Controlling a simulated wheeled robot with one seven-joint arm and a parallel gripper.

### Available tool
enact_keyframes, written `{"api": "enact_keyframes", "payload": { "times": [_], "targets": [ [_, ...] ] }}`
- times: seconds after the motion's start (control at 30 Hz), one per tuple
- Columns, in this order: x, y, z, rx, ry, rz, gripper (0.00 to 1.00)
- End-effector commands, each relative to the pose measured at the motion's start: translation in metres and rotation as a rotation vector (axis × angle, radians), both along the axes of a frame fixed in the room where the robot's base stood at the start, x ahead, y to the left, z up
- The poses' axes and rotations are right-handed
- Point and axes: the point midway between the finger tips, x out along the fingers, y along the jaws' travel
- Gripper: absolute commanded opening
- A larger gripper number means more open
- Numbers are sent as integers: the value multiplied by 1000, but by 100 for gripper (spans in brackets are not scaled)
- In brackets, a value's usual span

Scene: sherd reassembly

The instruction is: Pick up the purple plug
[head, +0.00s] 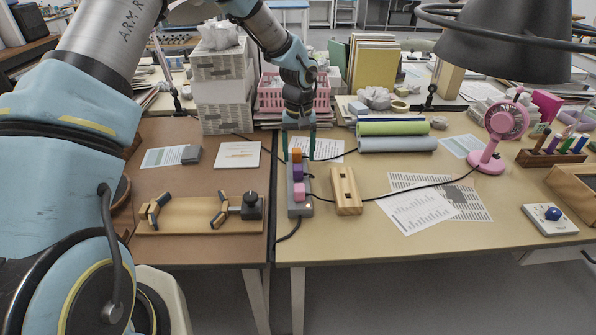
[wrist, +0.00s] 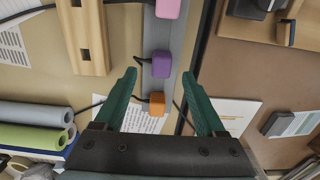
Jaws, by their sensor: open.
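The purple plug (head: 297,172) sits in a grey power strip (head: 306,208) on the desk, between an orange plug (head: 296,155) and a pink plug (head: 299,190). In the wrist view the purple plug (wrist: 161,65) lies just beyond the fingertips, between their lines, with a black cord leaving its left side. The orange plug (wrist: 157,102) shows between the fingers in that view, and the pink plug (wrist: 168,8) is cut by the top edge. My gripper (head: 298,150) points down over the far end of the strip. Its green fingers (wrist: 165,80) are apart and hold nothing.
A wooden block with slots (head: 346,190) stands right of the strip. A wooden board with a clamp-like fixture (head: 185,214) lies left. Rolled mats (head: 397,144), papers (head: 418,207) and a pink fan (head: 493,140) are to the right. Black cords cross the desk.

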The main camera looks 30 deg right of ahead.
Motion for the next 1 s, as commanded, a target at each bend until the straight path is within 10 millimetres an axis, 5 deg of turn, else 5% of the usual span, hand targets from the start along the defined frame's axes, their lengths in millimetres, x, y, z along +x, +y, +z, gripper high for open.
{"api": "enact_keyframes", "payload": {
  "times": [0.5, 0.8, 1.0],
  "targets": [
    [3, 1, -50, 0, 1, 0, 72],
    [4, 1, -56, 0, 0, 0, 72],
    [4, 1, -56, 0, 0, 0, 52]
  ]
}}
